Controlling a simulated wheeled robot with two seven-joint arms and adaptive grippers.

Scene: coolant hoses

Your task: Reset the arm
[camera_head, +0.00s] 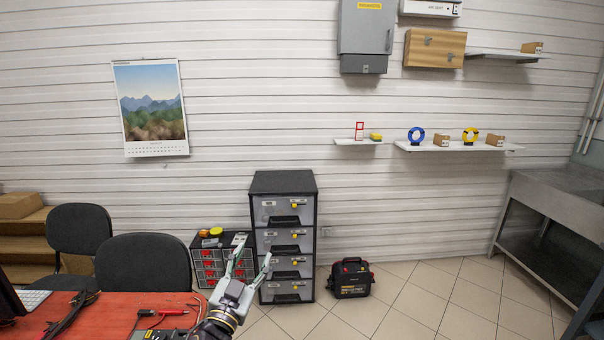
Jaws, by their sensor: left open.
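My left gripper (249,267) shows at the bottom of the head view, left of centre. Its two fingers are spread apart and point up and away from me, with nothing between them. It stands in front of the drawer cabinet and to the right of the red table top (105,312). My right gripper is out of view.
A black and grey drawer cabinet (284,240) stands against the wall, with a small red-drawer organiser (209,270) beside it. A black and red tool bag (351,278) is on the floor. Two dark chairs (145,262) stand behind the table. Tiled floor (430,297) is clear at right.

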